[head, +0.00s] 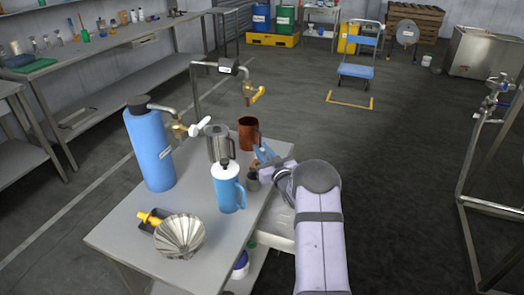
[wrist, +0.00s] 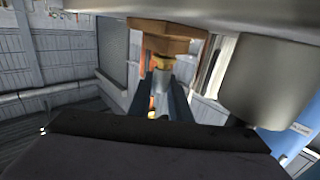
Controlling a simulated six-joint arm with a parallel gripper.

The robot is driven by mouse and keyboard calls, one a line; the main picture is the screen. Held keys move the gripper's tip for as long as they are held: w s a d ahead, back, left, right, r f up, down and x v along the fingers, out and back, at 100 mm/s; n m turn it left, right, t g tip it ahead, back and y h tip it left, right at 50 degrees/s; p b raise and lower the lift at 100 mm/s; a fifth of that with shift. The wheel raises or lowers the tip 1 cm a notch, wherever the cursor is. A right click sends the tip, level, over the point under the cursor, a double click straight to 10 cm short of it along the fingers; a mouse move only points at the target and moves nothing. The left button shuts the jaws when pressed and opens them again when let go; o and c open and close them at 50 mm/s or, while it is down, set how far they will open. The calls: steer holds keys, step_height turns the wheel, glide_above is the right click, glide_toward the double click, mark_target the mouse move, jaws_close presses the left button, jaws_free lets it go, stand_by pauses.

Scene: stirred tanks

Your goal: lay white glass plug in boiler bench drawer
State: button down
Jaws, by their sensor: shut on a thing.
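I cannot make out a white glass plug for sure in either view. A light grey, tray-like part (head: 281,218) at the bench's right side may be an open drawer; my arm hides much of it and its inside.
A tap on a pipe rises behind.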

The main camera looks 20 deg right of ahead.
steer(key=shift+f+b, duration=0.3)
steer(key=c, duration=1.6)
jaws_free()
steer(key=shift+r, duration=0.1)
steer(key=shift+c, duration=0.2)
steer(key=shift+r+p, duration=0.1)
steer(key=shift+p, duration=0.4)
steer(key=shift+s+f, duration=0.2)
steer(key=shift+s, duration=0.15)
steer(key=s+b, duration=0.2)
steer(key=s, duration=0.4)
steer(key=shift+r, duration=0.1)
steer(key=shift+o, duration=0.5)
steer(key=shift+s, duration=0.35)
